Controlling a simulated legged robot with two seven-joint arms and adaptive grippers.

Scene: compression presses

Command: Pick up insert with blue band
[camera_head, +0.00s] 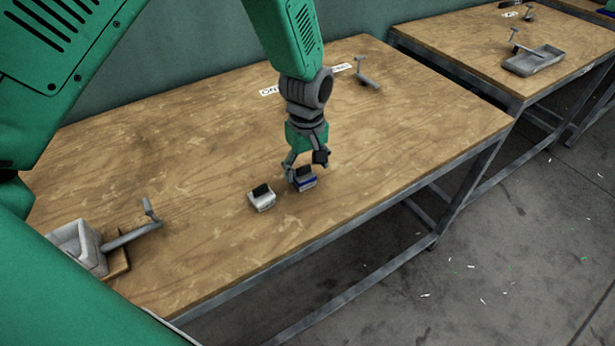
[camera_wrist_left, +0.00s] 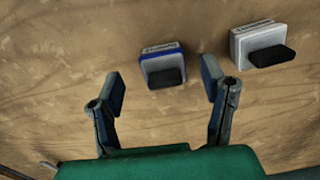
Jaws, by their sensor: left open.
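The insert with the blue band (camera_head: 305,183) sits on the wooden table, a small block with a black top piece. My left gripper (camera_head: 305,163) is right above it, pointing down with fingers apart. In the left wrist view the blue-banded insert (camera_wrist_left: 163,66) lies ahead of and between the two open fingertips (camera_wrist_left: 163,88), and neither finger visibly grips it. A plain white-grey insert (camera_head: 262,198) with a black top piece sits to its left in the head view. It also shows in the left wrist view (camera_wrist_left: 262,45), at the upper right. My right gripper is not seen.
A grey press tray with a handle (camera_head: 80,245) stands at the table's left end. A small metal lever (camera_head: 367,78) and white labels (camera_head: 341,68) are at the back. Another table with a grey tray (camera_head: 534,60) stands at right. The table (camera_head: 190,140) is clear around the inserts.

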